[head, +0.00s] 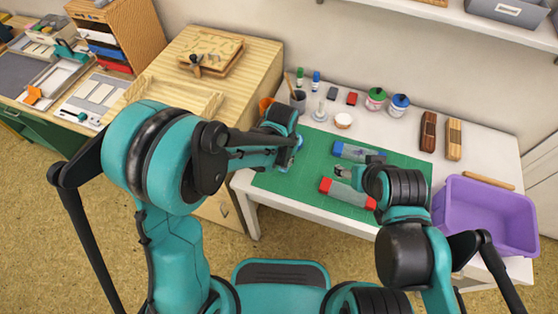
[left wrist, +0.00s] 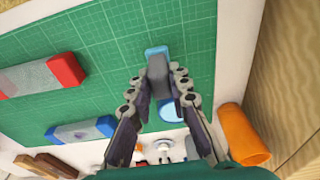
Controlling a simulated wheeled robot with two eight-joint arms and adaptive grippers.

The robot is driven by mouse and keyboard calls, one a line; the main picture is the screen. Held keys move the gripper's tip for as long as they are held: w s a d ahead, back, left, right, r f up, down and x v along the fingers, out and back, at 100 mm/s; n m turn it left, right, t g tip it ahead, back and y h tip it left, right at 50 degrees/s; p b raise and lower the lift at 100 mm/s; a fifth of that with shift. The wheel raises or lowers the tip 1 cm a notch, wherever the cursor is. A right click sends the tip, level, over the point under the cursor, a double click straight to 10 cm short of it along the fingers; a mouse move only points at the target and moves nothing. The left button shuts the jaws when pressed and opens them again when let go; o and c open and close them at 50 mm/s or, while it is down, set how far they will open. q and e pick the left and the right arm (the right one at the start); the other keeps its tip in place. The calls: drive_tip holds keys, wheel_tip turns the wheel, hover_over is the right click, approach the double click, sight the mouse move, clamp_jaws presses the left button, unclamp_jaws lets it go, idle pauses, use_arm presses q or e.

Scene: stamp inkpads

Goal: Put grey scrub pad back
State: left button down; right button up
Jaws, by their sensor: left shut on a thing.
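My left gripper (left wrist: 158,88) is over the left part of the green mat. In the left wrist view its fingers close on a small grey block with a light blue end, which I take to be the grey scrub pad (left wrist: 158,68). A blue rounded thing (left wrist: 169,109) shows behind it between the fingers. In the head view my left gripper (head: 297,146) hides most of what it holds. My right gripper (head: 345,172) is over the mat's right part, between the two larger blocks; its finger opening is too small to make out.
On the green mat (head: 290,182) lie a red-ended grey block (head: 345,191) and a blue-ended one (head: 357,152). Behind stand an orange cup (left wrist: 243,135), a pen cup (head: 298,100), small jars and stamps. A purple bin (head: 485,212) is at the right.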

use_arm(q)
wheel_tip(320, 180, down, 3)
drive_tip(key=shift+w+r+b, duration=0.1)
drive_tip(key=shift+b, duration=0.6)
drive_tip(key=shift+w, duration=0.1)
drive_tip(key=shift+r, duration=0.15)
drive_tip(key=shift+f, duration=0.2)
drive_tip(key=c, duration=1.4)
unclamp_jaws()
use_arm(e)
drive_tip(key=shift+w+a+f, duration=0.1)
drive_tip(key=shift+w+f, duration=0.1)
drive_tip(key=shift+f, duration=0.35)
drive_tip(key=shift+w+f, duration=0.2)
drive_tip(key=shift+f, duration=0.3)
